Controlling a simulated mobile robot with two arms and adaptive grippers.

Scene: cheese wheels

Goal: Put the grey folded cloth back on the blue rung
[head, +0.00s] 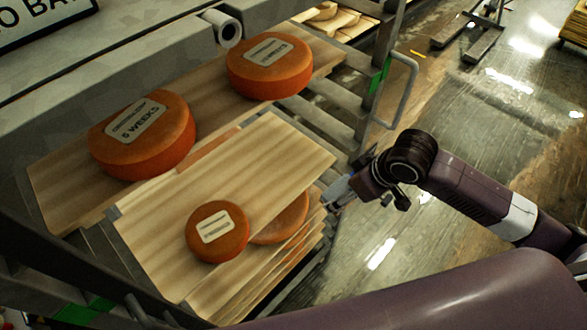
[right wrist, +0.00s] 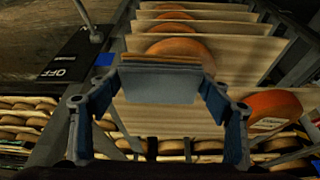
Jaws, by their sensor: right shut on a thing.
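My right gripper (head: 345,190) reaches in from the right in the head view, beside the right edge of the cheese rack. In the right wrist view my right gripper (right wrist: 160,118) is shut on a grey, flat folded piece, which I take to be the grey cloth (right wrist: 160,86); a brown band shows along its top edge. In the head view the cloth is small and partly hidden by the gripper. A small blue patch (right wrist: 104,60) shows on a rack post in the right wrist view; I cannot tell whether it is the blue rung. My left gripper is out of view.
The rack holds wooden boards (head: 150,240) with orange cheese wheels (head: 142,134), another wheel (head: 269,66) and a smaller wheel (head: 217,231). A metal post with a green mark (head: 380,75) and a grey handle (head: 404,90) stand behind my gripper. Open floor (head: 470,130) lies to the right.

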